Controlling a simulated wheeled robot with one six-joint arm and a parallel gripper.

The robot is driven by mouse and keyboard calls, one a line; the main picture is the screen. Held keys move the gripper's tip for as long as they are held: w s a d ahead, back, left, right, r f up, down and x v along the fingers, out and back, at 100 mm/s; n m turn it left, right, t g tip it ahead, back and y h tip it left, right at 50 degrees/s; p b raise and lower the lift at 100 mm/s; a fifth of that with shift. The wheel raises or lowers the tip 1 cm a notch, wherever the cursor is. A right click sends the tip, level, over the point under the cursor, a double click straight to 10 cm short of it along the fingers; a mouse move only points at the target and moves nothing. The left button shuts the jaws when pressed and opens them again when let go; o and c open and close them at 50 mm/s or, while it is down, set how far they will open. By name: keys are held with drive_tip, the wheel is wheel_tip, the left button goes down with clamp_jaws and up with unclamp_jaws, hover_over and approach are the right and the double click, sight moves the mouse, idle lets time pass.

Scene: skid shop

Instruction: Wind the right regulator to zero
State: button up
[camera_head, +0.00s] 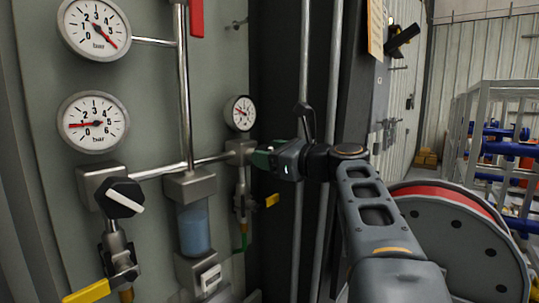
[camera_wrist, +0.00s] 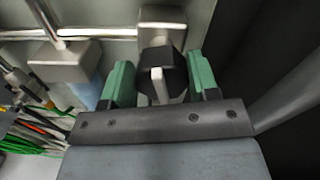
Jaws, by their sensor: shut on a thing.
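The right regulator's black knob (camera_wrist: 174,66), with a white pointer bar, sits between my gripper's green fingers in the wrist view. My gripper (camera_wrist: 160,82) is shut on this knob. The white bar points roughly straight down in that view. In the head view my gripper (camera_head: 264,158) reaches in from the right to the grey regulator body (camera_head: 240,150), and hides the knob there. The small right gauge (camera_head: 240,113) stands above the regulator; its needle is too small to read surely.
The left regulator (camera_head: 122,197) has a black knob with a white bar; two larger bar gauges (camera_head: 93,123) hang above it. A blue filter bowl (camera_head: 194,228) is between the regulators. Yellow valve levers (camera_head: 86,291) stick out below. A hose reel (camera_head: 460,240) stands at right.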

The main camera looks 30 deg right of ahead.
drive_tip(key=shift+f+n+b, duration=0.1)
drive_tip(key=shift+n+b, duration=0.2)
drive_tip(key=shift+a+f+n+b, duration=0.1)
drive_tip(key=shift+n+b, duration=0.85)
drive_tip(key=shift+n, duration=0.15)
drive_tip(key=n+b, duration=0.3)
drive_tip(key=n, duration=0.1)
drive_tip(key=shift+s+a+f, duration=0.1)
drive_tip(key=shift+f, duration=0.05)
drive_tip(key=shift+a+f+n+b, duration=0.1)
drive_tip(key=shift+n+b, duration=2.25)
drive_tip(key=shift+n, duration=1.55)
drive_tip(key=o, duration=0.9)
